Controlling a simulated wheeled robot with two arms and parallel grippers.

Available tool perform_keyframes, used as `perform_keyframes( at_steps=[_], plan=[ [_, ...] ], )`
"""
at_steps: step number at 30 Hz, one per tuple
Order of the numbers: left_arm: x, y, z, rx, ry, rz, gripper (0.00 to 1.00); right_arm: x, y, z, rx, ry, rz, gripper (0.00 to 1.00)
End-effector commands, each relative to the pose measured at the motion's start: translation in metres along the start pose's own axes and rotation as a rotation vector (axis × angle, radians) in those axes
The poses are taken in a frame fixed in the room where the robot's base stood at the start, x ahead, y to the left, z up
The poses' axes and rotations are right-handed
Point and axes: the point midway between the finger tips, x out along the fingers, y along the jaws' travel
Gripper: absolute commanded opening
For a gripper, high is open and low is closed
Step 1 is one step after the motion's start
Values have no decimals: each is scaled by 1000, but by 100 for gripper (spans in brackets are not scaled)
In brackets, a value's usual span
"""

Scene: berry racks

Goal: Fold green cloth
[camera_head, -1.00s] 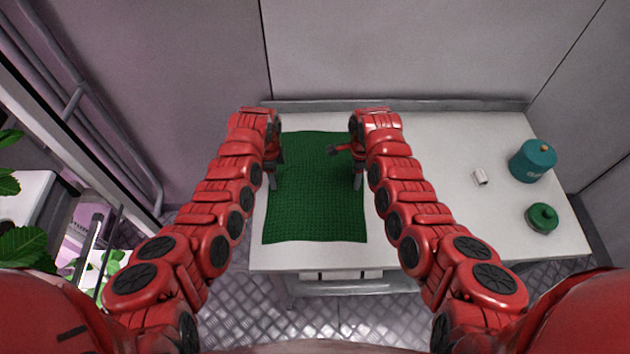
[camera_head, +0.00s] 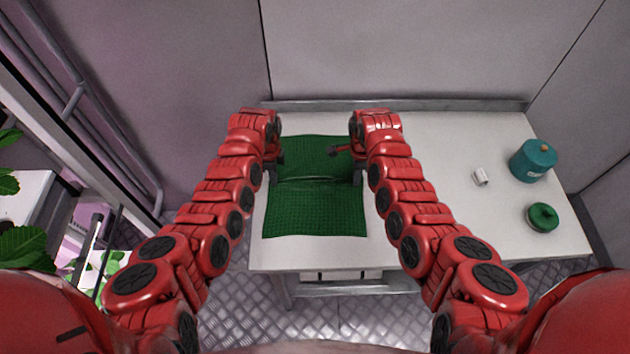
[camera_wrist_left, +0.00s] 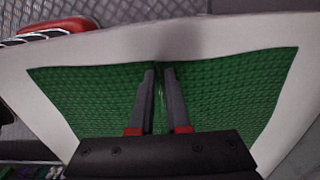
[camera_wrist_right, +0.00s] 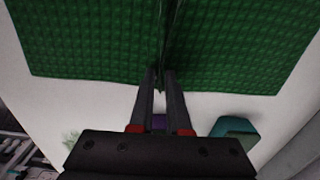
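The green cloth (camera_head: 314,212) lies on the white table, with a raised crease running across its middle between my two grippers. My left gripper (camera_head: 275,175) is at the cloth's left edge and my right gripper (camera_head: 357,172) at its right edge. In the left wrist view, the fingers (camera_wrist_left: 159,72) are close together with a pinched ridge of the cloth (camera_wrist_left: 225,85) between them. In the right wrist view, the fingers (camera_wrist_right: 160,72) likewise close on the ridge of the cloth (camera_wrist_right: 90,45). The cloth's near and far parts still lie on the table.
The white table (camera_head: 440,215) is clear around the cloth's near side. A teal canister (camera_head: 532,161), a green lidded pot (camera_head: 542,217) and a small white item (camera_head: 480,177) stand at the right. A wall rises behind the table.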

Motion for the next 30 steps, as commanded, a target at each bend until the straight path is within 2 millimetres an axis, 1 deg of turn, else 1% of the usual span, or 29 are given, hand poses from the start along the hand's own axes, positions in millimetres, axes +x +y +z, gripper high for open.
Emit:
perform_keyframes(
  at_steps=[1, 4, 22, 26, 30],
  plan=[
    [1, 0, 0, 0, 0, 1, 8, 1, 0, 0, 0, 0, 1, 8],
    [1, 0, 0, 0, 0, 1, 0, 1, 0, 0, 0, 0, 1, 0],
    [0, 0, 0, 0, 0, 1, 0, 0, 1, 0, 0, 0, 2, 0],
    [-6, 0, 0, 0, 0, 1, 0, -6, 0, 0, 0, 0, 1, 0],
    [-18, 0, 0, 0, 0, 0, 0, -18, 0, 0, 0, 0, 1, 0]
  ],
)
